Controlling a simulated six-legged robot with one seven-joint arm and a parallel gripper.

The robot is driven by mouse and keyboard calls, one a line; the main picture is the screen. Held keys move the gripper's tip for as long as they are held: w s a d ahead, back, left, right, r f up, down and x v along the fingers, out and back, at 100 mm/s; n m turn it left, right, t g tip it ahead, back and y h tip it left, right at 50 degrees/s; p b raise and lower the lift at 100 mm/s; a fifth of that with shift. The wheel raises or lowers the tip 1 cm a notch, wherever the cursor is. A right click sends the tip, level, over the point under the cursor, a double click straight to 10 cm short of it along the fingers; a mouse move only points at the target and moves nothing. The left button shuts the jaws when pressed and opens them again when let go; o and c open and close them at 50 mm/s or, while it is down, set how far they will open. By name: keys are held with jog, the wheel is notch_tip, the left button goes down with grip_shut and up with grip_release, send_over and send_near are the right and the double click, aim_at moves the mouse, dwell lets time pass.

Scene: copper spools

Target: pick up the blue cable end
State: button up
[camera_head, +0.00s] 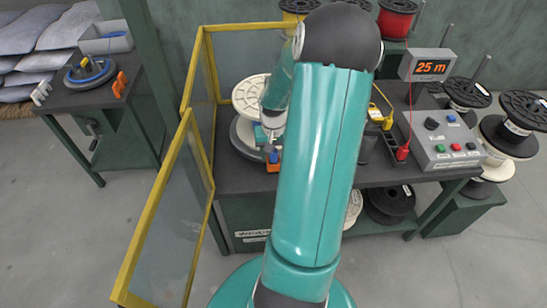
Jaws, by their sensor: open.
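A small blue piece (273,156), which looks like the blue cable end, stands upright in front of the pale spool on the main bench, with a small orange piece (273,167) just below it. My gripper (270,140) is open, just above and behind the blue piece. Whether they touch is too small to tell. My teal arm covers the middle of the bench and part of the area right of the gripper. A ring of blue cable (91,72) also lies on a round disc on the left side table.
A pale spool (250,94) stands on a grey turntable (240,140). A yellow-framed clear guard (160,215) fences the bench's left side. A control box (440,138) with a "25 m" display (430,67) and black spools (522,108) stand right. Open floor lies between the tables.

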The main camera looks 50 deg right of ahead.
jog(key=c, duration=1.1)
jog(key=shift+r, duration=0.1)
